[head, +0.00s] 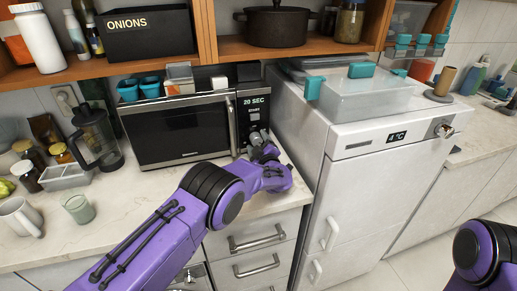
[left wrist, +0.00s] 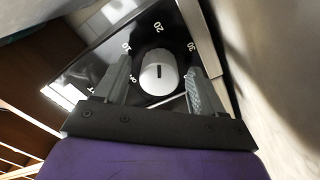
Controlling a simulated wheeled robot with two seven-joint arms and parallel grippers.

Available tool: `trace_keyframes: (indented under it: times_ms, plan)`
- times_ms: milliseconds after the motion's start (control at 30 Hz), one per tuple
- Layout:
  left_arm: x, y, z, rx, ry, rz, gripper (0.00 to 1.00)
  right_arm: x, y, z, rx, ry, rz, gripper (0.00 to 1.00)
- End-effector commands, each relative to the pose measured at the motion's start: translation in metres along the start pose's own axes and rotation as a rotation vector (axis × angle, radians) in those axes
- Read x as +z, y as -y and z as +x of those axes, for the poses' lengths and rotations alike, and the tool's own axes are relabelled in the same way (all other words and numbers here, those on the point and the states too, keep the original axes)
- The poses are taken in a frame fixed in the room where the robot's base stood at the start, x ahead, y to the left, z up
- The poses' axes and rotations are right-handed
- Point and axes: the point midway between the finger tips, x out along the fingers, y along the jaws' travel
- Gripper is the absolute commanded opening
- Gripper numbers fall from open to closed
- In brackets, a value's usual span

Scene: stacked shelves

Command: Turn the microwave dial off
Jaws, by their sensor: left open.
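The black and silver microwave (head: 180,132) stands on the counter, its display (head: 254,102) reading 20 SEC. Its white round dial (left wrist: 158,72) shows in the left wrist view, with printed numbers around it. A short dark mark on the dial lies roughly in line with the 20. My left gripper (head: 259,140) is at the microwave's control panel. In the left wrist view its open fingers (left wrist: 157,66) stand on either side of the dial, with gaps visible. In the head view the gripper mostly hides the dial. My right gripper is out of view.
A white fridge (head: 340,190) stands right of the microwave, close to my left gripper. A wooden shelf (head: 290,48) runs above. A French press (head: 97,140), a mug (head: 20,216) and a glass (head: 78,208) stand left on the counter. Drawers (head: 255,240) are below.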

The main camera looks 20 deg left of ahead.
Motion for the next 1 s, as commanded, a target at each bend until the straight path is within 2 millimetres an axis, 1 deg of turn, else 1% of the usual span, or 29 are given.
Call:
trace_keyframes:
  times_ms: [167, 267, 300, 333, 367, 667, 867, 1000]
  plan:
    - [-0.001, -0.001, 0.0, 0.0, 0.0, 0.0, 0.69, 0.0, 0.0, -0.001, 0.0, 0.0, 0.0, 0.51]
    - [-0.001, -0.001, 0.0, 0.0, 0.0, 0.0, 0.4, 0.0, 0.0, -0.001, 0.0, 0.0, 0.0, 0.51]
    - [-0.001, -0.001, 0.0, 0.0, 0.0, 0.0, 0.27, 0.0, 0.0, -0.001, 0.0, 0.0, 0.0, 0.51]
    - [-0.001, -0.001, 0.0, 0.0, 0.0, 0.0, 0.17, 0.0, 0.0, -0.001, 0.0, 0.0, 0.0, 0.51]
    - [-0.001, -0.001, 0.0, 0.0, 0.0, 0.0, 0.13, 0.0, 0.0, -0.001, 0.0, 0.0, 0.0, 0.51]
    - [0.0, 0.0, 0.0, 0.0, -0.001, -0.029, 0.13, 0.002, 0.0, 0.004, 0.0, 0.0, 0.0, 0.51]
    - [0.002, 0.002, 0.0, 0.0, -0.002, -0.125, 0.13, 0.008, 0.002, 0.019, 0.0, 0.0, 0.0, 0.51]
    - [0.003, 0.004, 0.0, 0.0, -0.001, -0.236, 0.13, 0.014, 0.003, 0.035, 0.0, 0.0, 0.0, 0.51]
